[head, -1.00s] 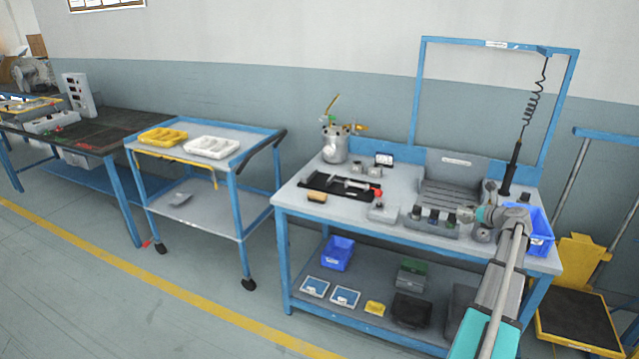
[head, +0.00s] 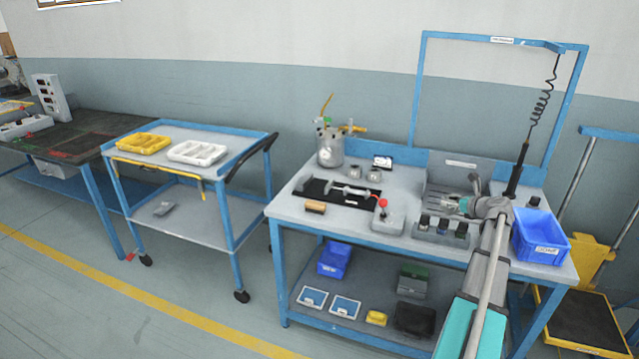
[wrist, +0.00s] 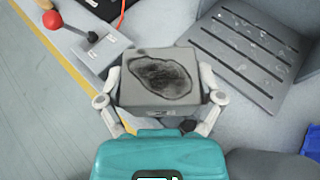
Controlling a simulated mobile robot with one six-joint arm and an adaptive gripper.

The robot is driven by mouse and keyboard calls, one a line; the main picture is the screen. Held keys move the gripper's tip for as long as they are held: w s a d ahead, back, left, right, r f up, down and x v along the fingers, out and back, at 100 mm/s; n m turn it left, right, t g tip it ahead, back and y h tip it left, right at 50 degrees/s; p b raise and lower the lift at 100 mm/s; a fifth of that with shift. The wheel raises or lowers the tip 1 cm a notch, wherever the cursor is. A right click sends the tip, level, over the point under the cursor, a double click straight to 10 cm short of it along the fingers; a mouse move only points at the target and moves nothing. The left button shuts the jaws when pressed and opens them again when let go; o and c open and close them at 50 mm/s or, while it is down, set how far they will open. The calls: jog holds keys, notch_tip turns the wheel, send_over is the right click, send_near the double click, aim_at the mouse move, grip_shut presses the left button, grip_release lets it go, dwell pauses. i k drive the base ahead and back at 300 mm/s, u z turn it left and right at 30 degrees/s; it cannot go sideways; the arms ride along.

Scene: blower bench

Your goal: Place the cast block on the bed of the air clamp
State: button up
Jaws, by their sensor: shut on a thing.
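The cast block (wrist: 158,82) is a grey block with a dark, rough oval patch on its upper face. In the wrist view my gripper (wrist: 161,88) is shut on it, one finger on each side. In the head view my gripper (head: 450,206) is above the right part of the bench, near the slotted plate; the block is too small to make out there. What looks like the air clamp (head: 345,190), a black base with a metal rod and jaws, lies on the bench left of my gripper. The block is apart from it.
A grey valve box (head: 382,218) with a red-knobbed lever stands between clamp and gripper. A slotted plate (wrist: 245,50) lies at upper right in the wrist view. A blue bin (head: 540,237) is right of my arm. A metal pot (head: 330,150) stands behind the clamp.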

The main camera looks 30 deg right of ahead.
aim_at(318, 188)
jog(key=u, duration=0.05)
jog(key=i, duration=1.25)
jog(key=u, duration=0.05)
